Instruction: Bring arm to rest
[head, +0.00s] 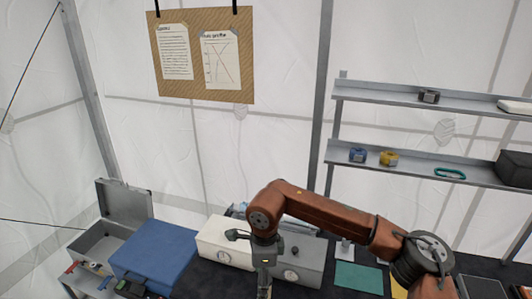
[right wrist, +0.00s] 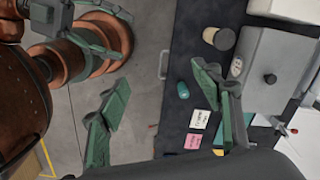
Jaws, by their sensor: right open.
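My right arm (head: 330,205) comes in from the lower right in the head view, bends at its elbow and points down over the dark bench. Its wrist end (head: 264,280) is cut off by the bottom edge. The fingers hang over the floor and the bench edge. At the upper left of that view, green-grey finger parts (right wrist: 95,35) look like my left gripper; its jaw state is unclear. No left arm shows in the head view.
A white box (head: 222,245) and grey box (head: 300,265) stand on the bench near my arm. A blue case (head: 153,258) and an open grey case (head: 95,242) are left. Shelves (head: 430,170) rise at right. A green cylinder (right wrist: 183,90) stands between the fingers and bench items.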

